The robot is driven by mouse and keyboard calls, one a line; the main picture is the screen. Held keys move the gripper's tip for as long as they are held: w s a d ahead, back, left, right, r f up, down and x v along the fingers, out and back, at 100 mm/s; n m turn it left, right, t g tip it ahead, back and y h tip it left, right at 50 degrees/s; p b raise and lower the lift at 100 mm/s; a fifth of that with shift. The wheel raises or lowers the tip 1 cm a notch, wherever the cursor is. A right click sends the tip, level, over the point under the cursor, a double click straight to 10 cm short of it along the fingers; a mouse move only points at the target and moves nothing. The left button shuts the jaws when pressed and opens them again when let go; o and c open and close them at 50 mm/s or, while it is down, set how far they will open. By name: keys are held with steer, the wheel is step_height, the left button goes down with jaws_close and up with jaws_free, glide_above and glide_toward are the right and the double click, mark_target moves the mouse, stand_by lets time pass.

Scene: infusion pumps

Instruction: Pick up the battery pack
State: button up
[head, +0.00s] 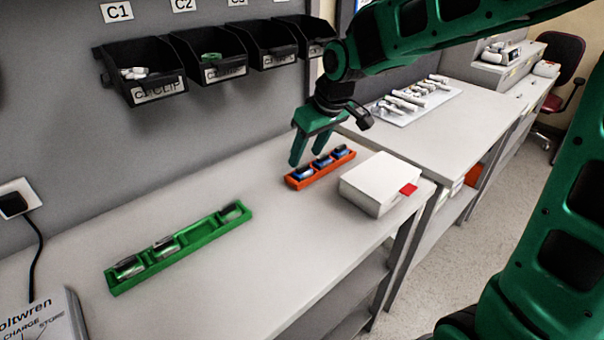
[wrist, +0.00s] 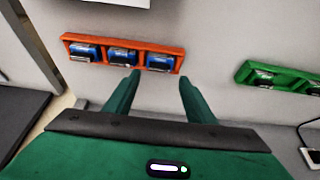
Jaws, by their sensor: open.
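Several blue battery packs sit in an orange tray on the bench; the tray's rim shows in the head view (head: 297,186) and the wrist view (wrist: 178,53). In the wrist view the packs are a left one (wrist: 83,52), a middle one (wrist: 122,56) and a right one (wrist: 160,61). My green gripper (head: 307,163) is open and empty, above the tray's left end in the head view. In the wrist view its fingertips (wrist: 158,76) are apart, nearest the right pack. In the head view the fingers partly cover the left end of the row.
A green tray (head: 192,242) with dark packs lies to the left. A white box (head: 375,182) with a red tab stands right of the orange tray. Black bins (head: 145,70) hang on the wall behind. Bare bench lies between the trays.

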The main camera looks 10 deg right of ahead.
mark_target(304, 166)
steer(key=shift+x, duration=2.25)
steer(key=shift+d, duration=0.15)
steer(key=c, duration=0.9)
steer(key=shift+r, duration=0.1)
